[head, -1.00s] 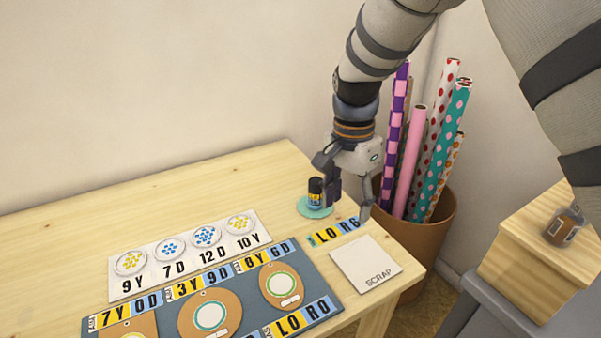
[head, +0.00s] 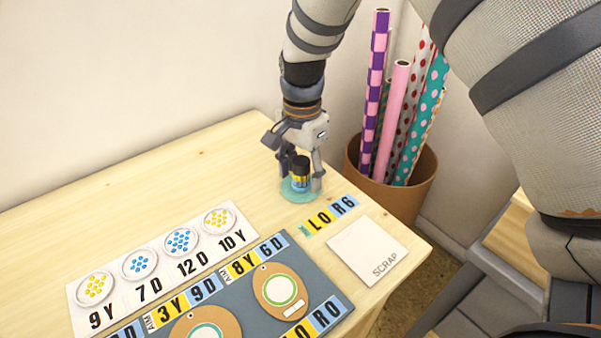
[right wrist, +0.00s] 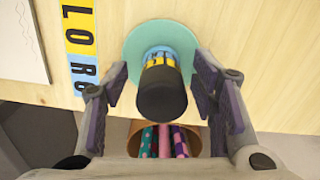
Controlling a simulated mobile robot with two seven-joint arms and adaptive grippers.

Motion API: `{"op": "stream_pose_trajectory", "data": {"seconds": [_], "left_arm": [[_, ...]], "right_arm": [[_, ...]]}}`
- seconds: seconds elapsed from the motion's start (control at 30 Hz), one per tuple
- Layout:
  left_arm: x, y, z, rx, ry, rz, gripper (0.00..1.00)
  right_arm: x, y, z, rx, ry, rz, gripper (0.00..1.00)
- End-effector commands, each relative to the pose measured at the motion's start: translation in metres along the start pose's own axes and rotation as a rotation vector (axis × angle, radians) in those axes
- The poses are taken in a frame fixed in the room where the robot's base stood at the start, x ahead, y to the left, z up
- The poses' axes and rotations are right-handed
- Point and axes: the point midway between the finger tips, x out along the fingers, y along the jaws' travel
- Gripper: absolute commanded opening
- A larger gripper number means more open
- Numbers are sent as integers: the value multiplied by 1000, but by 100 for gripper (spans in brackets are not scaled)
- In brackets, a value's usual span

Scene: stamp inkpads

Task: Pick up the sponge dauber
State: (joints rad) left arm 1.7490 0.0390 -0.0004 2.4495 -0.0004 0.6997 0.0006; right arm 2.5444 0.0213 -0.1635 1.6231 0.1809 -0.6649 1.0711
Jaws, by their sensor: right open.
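The sponge dauber (head: 301,173) is a small bottle with a black top and a yellow and blue label. It stands upright on a round teal mat (head: 290,194) near the table's back right. In the right wrist view the dauber (right wrist: 162,85) shows its black end toward the camera, with the teal mat (right wrist: 190,45) behind it. My right gripper (head: 302,180) is open, with its fingers on either side of the dauber. In the right wrist view the gripper (right wrist: 163,88) shows gaps between both fingers and the bottle. My left gripper is not in view.
A label strip (head: 328,215) reading LO R6 and a white SCRAP pad (head: 367,250) lie in front of the mat. A card of dotted dishes (head: 160,262) and a blue-grey board (head: 255,290) lie to the left. A bin (head: 408,188) with paper rolls stands beyond the table's right edge.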

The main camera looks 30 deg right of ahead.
Motion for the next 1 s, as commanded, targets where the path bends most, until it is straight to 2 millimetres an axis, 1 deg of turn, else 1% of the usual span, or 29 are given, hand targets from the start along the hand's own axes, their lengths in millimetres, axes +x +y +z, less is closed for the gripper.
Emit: {"op": "stream_pose_trajectory", "data": {"seconds": [0.03, 0.2, 0.23, 0.27, 0.3, 0.37, 0.4, 0.43, 0.67, 0.73, 0.77, 0.83, 1.0], "left_arm": [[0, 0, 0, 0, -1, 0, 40], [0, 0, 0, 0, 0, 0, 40], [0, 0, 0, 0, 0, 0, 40], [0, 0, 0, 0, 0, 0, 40], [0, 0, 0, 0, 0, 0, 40], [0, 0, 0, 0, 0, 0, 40], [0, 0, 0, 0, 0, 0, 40], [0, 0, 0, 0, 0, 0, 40], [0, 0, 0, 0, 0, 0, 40], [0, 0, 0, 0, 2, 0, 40], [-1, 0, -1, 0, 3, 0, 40], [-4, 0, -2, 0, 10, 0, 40], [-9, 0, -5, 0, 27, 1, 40]], "right_arm": [[3, 0, 0, 0, 0, 0, 53], [2, 0, 0, 0, 1, -2, 53], [2, 0, 0, 0, 1, -2, 48], [2, 0, 0, 0, 1, -2, 41], [2, 0, 0, 0, 1, -2, 32], [2, 0, 0, 0, 1, -2, 19], [2, 0, 0, 0, 1, -2, 10], [2, 0, 0, 0, 1, -2, 3], [2, 0, 0, -1, 1, -1, 3], [-2, -1, 0, -1, 1, -3, 3], [-6, -1, 0, -1, 2, -4, 3], [-21, -1, -1, -1, 4, -7, 3], [-67, -2, -1, -2, 4, -10, 3]]}}
